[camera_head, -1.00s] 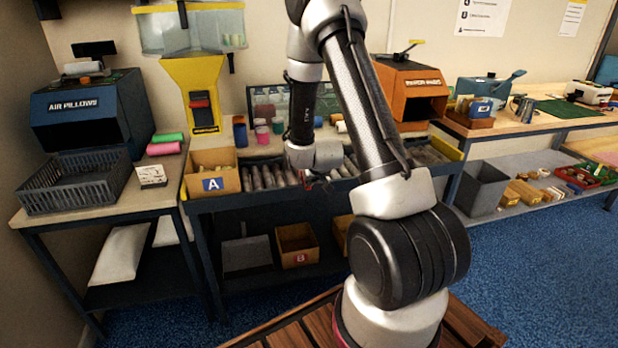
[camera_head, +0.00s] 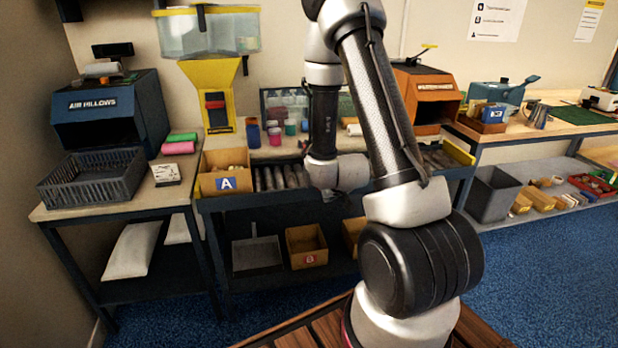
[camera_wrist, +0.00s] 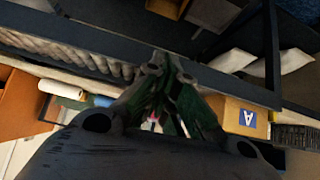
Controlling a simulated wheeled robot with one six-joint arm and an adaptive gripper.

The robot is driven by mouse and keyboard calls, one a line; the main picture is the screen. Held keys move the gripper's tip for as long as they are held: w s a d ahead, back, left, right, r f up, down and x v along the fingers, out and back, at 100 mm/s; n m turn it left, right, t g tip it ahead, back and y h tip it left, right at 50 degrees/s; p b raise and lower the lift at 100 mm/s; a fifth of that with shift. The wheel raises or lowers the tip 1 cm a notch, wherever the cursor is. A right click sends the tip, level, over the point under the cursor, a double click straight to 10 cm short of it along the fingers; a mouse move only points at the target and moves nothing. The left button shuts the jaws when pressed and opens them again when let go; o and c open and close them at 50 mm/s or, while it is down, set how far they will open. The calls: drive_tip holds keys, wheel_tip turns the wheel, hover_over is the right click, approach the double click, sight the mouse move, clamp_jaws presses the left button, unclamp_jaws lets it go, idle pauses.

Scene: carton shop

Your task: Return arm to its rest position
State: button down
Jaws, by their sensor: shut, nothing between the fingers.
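My arm rises in front of the roller bench and folds down at the elbow, with its wrist over the bench. My gripper shows in the wrist view (camera_wrist: 160,72) with its fingers together and nothing between them. In the head view it is mostly hidden behind the pale wrist link, and its fingertips cannot be made out. The roller bench (camera_head: 215,206) stands below and behind the wrist. The carton marked A (camera_head: 226,184) sits on its left end, left of my wrist, and shows right of the gripper in the wrist view (camera_wrist: 249,118).
The air pillow machine (camera_head: 105,105) and a dark basket (camera_head: 92,178) stand on the left table. The orange paper machine (camera_head: 432,88) is behind my arm on the right. A carton marked B (camera_head: 307,247) sits on the lower shelf. Blue floor is open at right.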

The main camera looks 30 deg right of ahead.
drive_tip(key=s+a+f+g+y, duration=0.2)
drive_tip(key=s+a+g, duration=0.2)
drive_tip(key=s+g, duration=0.55)
drive_tip(key=s+a+r+n+t, duration=0.1)
drive_tip(key=s+r, duration=0.4)
drive_tip(key=r, duration=0.5)
drive_tip(key=s+a+r+t, duration=0.2)
drive_tip(key=s+r, duration=0.4)
drive_tip(key=r, duration=0.4)
drive_tip(key=s+a+r+n+t, duration=0.1)
drive_tip(key=s+r, duration=0.4)
drive_tip(key=r, duration=0.6)
drive_tip(key=shift+s+a+n+t, duration=0.2)
drive_tip(key=shift+s+n+t, duration=0.1)
drive_tip(key=shift+t, duration=0.25)
drive_tip(key=shift+r, duration=0.1)
